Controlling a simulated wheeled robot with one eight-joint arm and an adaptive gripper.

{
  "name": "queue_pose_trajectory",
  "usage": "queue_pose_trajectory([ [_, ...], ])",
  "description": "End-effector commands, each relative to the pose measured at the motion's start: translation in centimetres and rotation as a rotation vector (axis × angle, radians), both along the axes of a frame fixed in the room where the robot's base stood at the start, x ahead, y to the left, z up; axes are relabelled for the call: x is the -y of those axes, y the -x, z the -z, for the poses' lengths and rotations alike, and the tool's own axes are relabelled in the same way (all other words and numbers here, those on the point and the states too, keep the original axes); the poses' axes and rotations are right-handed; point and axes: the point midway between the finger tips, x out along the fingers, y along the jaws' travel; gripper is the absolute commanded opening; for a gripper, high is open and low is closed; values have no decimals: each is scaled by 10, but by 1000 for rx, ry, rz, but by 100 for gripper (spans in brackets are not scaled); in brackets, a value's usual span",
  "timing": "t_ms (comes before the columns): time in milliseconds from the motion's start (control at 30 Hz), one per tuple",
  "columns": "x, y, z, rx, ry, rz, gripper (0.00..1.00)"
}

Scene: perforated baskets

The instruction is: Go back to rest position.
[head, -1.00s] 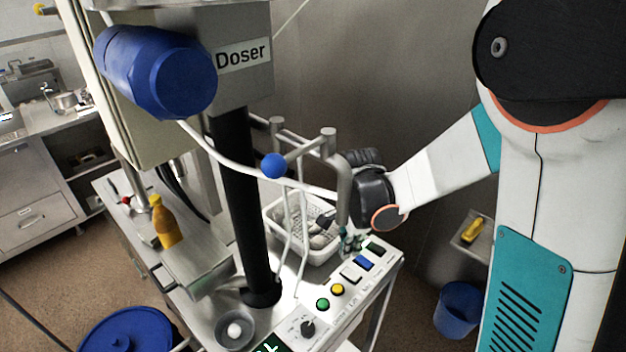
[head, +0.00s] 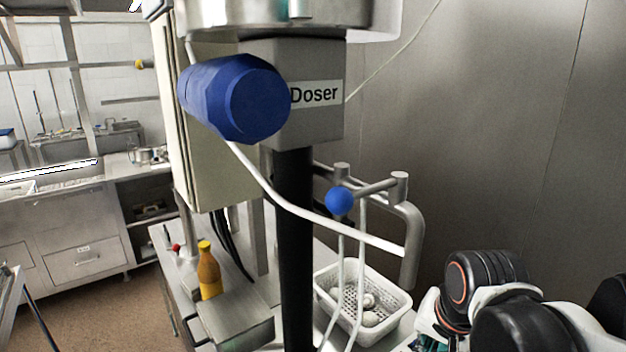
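A white perforated basket (head: 404,300) stands on the metal work surface behind the guard rails of the doser machine (head: 292,125). Several pale round items (head: 370,318) lie in it, partly hidden by the rails and the basket wall. Parts of my arm, black joints and white links, show at the lower right, just right of the basket and apart from it. I cannot make out my gripper's fingers in this view.
A blue knob (head: 235,98) and a bent rail (head: 412,245) with a blue ball (head: 340,201) stick out from the machine. A yellow bottle (head: 209,272) stands at left. A metal wall (head: 480,130) closes the right side.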

Motion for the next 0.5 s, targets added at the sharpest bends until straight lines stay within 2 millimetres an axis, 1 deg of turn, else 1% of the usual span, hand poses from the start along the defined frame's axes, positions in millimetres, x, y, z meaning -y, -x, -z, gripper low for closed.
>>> queue_pose_trajectory([
  [33, 0, 10, 6, 24, 21, -50, 0],
  [300, 0, 46, 17, 155, 167, -328, 0],
  [500, 0, 59, 23, 210, 244, -446, 0],
])
